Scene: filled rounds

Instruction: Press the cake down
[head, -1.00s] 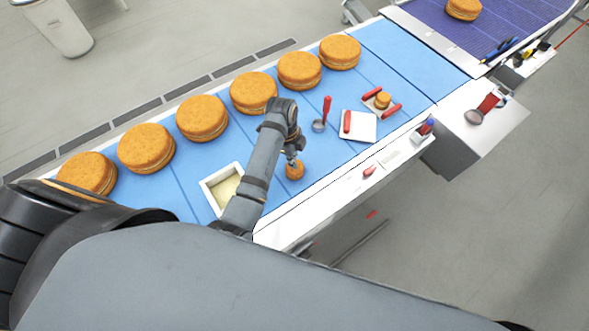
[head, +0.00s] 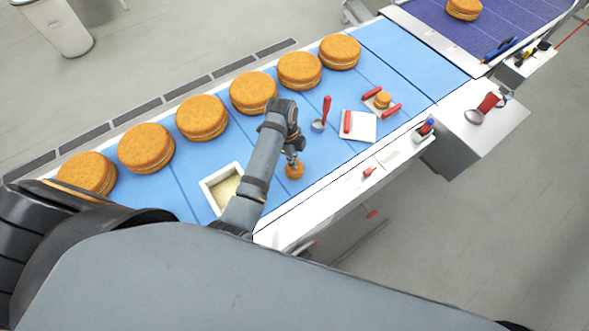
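A small round orange-brown cake (head: 294,171) rests on the blue belt near its front edge. My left gripper (head: 292,160) points down directly over this cake, its tip at or just above the cake's top. I cannot tell whether they touch, and the fingers are too small and partly hidden to show whether they are open or shut. Several large cakes, such as this one (head: 254,92), stand in a row along the far side of the belt. My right gripper is not in view.
A white-framed tray (head: 207,188) with pale filling lies left of my arm. Right of it are a red-handled scoop (head: 326,108), a white board (head: 357,127) with a red tool, and a small cake (head: 382,100) between red handles. The blue belt (head: 405,60) is clear farther right.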

